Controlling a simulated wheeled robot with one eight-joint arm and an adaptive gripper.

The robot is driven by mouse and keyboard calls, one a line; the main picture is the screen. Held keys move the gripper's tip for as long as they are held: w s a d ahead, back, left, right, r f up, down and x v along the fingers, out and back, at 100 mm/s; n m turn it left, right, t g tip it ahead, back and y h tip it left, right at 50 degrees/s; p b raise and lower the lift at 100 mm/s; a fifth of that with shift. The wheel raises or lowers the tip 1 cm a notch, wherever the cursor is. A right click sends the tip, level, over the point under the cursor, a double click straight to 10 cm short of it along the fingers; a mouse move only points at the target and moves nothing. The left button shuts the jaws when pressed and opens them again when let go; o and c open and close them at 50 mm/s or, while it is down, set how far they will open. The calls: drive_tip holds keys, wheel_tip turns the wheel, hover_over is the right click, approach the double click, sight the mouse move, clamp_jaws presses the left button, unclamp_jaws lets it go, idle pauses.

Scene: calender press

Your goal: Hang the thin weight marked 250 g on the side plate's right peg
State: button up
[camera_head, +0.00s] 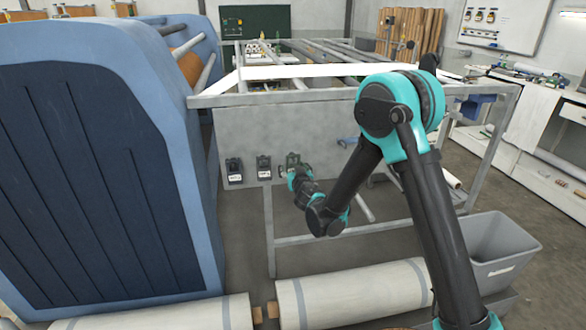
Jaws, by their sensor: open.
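The side plate (320,125) is the grey panel on the press frame, in the middle of the view. Two dark blocks with white labels hang on its lower left, a left one (235,171) and a middle one (264,168). Their labels are too small to read, so I cannot tell which weight is the 250 g one. My gripper (286,171) is open at the plate, just right of the middle block. A small dark green piece (292,160) shows right at my gripper; whether it is a weight is unclear. The right peg cannot be made out.
A large blue machine housing (100,150) stands close on the left. Pale rolls (350,295) lie on the floor in front. A grey bin (500,250) stands at the right.

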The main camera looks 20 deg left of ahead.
drive_tip(key=v, duration=1.2)
drive_tip(key=w+d+m+g+h, duration=0.2)
drive_tip(key=d+m+h, duration=0.5)
drive_tip(key=d, duration=2.4)
drive_tip(key=s+d+f+n+g+h, duration=0.1)
drive_tip(key=s+d+f+g+h, duration=0.25)
drive_tip(key=s+d, duration=0.6)
drive_tip(key=s+d+f+g+y, duration=0.1)
drive_tip(key=s+d+f+g, duration=0.1)
drive_tip(key=s, duration=0.4)
drive_tip(key=s+d+f+g+y, duration=0.1)
drive_tip(key=s+d+f+g, duration=0.1)
drive_tip(key=s+d, duration=0.2)
drive_tip(key=s, duration=0.2)
drive_tip(key=shift+s+f, duration=0.15)
drive_tip(key=shift+s, duration=0.25)
drive_tip(key=shift+a, duration=0.15)
